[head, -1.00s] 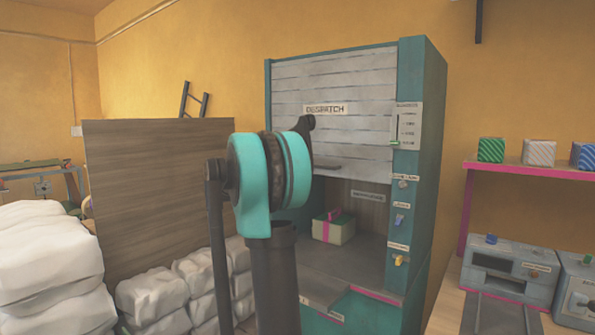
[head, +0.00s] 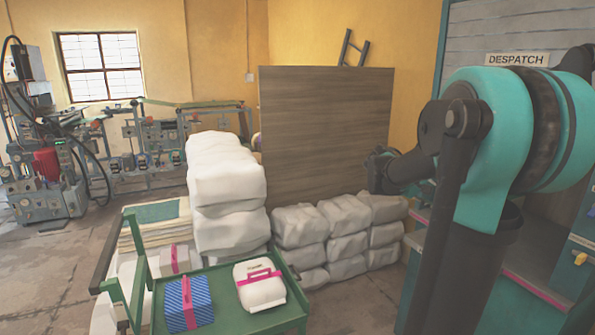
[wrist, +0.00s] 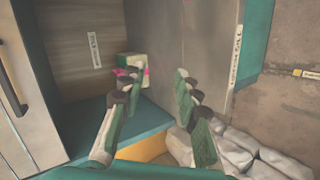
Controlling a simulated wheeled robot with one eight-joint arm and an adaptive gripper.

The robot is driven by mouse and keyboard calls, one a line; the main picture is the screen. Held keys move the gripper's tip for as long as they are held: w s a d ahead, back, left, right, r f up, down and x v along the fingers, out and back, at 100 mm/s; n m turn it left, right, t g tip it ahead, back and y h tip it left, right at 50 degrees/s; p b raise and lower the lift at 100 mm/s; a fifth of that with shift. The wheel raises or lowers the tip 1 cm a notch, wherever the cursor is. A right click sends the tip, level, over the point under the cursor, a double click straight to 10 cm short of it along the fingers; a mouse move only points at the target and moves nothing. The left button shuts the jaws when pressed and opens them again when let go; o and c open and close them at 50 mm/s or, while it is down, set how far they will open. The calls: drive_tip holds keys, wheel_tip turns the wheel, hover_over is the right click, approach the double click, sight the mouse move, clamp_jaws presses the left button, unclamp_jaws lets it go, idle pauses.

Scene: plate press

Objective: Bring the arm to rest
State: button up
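My arm (head: 500,150) fills the right of the head view, in front of the teal despatch cabinet (head: 515,58). Its forward part bends left across the cabinet's front. In the wrist view my gripper (wrist: 158,82) has its two green-and-white fingers spread apart, with nothing held between them. A pale green-and-cream box with a pink band (wrist: 132,66) stands inside the cabinet, beyond the left fingertip and apart from it as far as I can see. The fingers are not clear in the head view.
A green trolley (head: 225,318) carries a blue striped parcel (head: 200,300) and a white parcel (head: 252,290) with pink bands. White sacks (head: 225,185) are stacked behind it, before a wooden board (head: 325,130). Open floor (head: 45,270) lies at left.

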drive_tip(key=s+a+f+t+y, duration=0.1)
drive_tip(key=s+a+f+y, duration=0.4)
drive_tip(key=s+a+f, duration=0.5)
drive_tip(key=s+a+f+t+y, duration=0.1)
drive_tip(key=s+a+f+y, duration=0.5)
drive_tip(key=a+f, duration=0.8)
drive_tip(key=s, duration=0.3)
drive_tip(key=shift+s+f, duration=0.15)
drive_tip(key=shift+s, duration=0.2)
